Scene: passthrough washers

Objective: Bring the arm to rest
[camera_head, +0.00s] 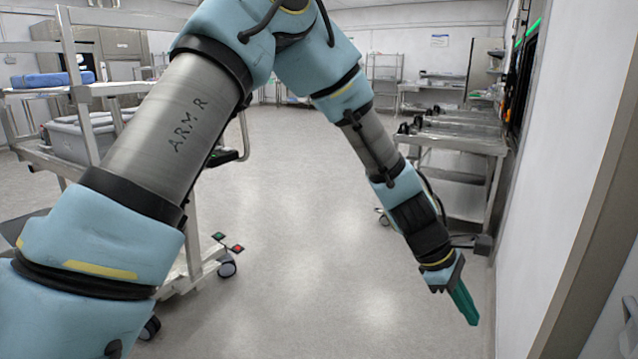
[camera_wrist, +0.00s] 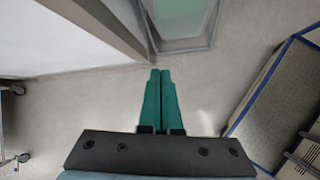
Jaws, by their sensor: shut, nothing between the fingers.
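My arm spans the head view, bent at the elbow near the top, with its forearm reaching down to the right. My gripper (camera_head: 465,304) hangs over open floor near the right-hand wall, its green fingers pointing down. In the wrist view my gripper (camera_wrist: 160,72) shows its two green fingers side by side and touching. It is shut, with nothing between the fingers. It touches nothing that I can see.
A white wheeled cart (camera_head: 85,92) with a grey bin (camera_head: 85,140) stands at the left, partly behind my arm. A steel table (camera_head: 455,142) stands along the right wall (camera_head: 570,130). The grey floor (camera_head: 300,250) between them is clear.

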